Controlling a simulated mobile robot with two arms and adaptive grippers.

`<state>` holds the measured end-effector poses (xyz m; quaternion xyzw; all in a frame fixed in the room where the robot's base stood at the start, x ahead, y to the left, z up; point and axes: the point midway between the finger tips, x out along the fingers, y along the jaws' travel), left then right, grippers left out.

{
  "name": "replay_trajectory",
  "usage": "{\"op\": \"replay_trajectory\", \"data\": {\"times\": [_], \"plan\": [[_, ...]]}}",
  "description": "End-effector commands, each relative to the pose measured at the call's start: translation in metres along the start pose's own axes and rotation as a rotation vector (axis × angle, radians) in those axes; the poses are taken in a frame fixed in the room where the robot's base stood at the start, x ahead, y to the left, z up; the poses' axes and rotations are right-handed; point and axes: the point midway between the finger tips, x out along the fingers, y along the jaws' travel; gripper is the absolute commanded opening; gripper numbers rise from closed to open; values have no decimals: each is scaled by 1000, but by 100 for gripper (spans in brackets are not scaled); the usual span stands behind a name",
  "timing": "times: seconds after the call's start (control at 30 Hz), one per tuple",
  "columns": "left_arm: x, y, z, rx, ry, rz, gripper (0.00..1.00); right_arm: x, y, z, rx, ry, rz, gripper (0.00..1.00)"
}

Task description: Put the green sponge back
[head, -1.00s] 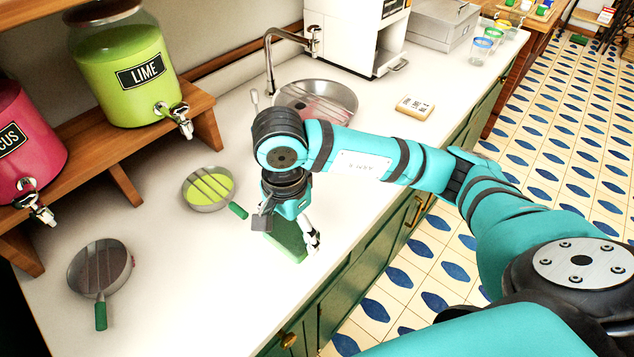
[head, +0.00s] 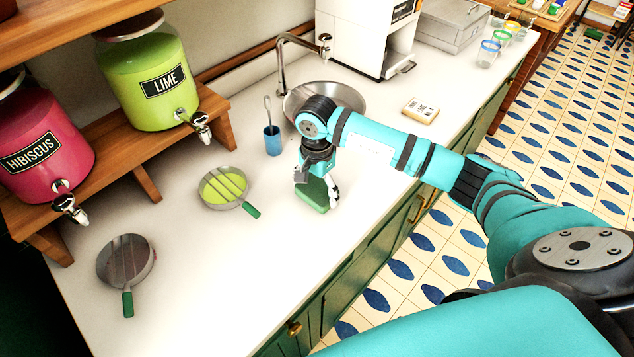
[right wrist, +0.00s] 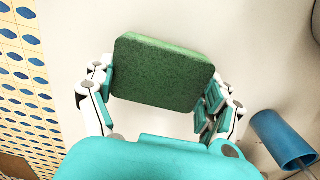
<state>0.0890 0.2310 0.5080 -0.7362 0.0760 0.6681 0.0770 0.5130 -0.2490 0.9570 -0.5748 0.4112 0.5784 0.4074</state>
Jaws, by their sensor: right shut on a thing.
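The green sponge (head: 315,193) is held between the fingers of my right gripper (head: 317,192), over the white counter near its front edge. In the right wrist view the sponge (right wrist: 163,73) shows as a flat green slab, with a finger of the right gripper (right wrist: 163,95) at each side of it. I cannot tell whether the sponge is clear of the counter or touching it. My left gripper is not in view.
A blue cup with a utensil (head: 272,141) stands behind the gripper, near the sink (head: 345,97). Pans with green handles (head: 222,188) (head: 126,262) lie to the left. Drink dispensers (head: 150,80) stand on a wooden shelf. A small card block (head: 420,111) lies right of the sink.

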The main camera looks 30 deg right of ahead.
Motion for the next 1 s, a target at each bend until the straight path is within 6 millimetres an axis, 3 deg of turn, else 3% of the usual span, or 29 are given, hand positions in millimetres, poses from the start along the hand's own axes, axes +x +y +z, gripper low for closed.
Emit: {"op": "replay_trajectory", "data": {"times": [0.33,0.37,0.47,0.83,1.0], "plan": [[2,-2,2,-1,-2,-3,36,6,-1,0,0,1,-3,51],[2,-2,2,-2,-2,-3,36,5,-1,0,0,1,-3,87],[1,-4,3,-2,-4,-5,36,4,-1,0,0,1,-3,100],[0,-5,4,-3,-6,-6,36,0,-1,0,0,1,-4,100],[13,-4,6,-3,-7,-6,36,-25,-2,-1,-1,4,-9,100]]}}
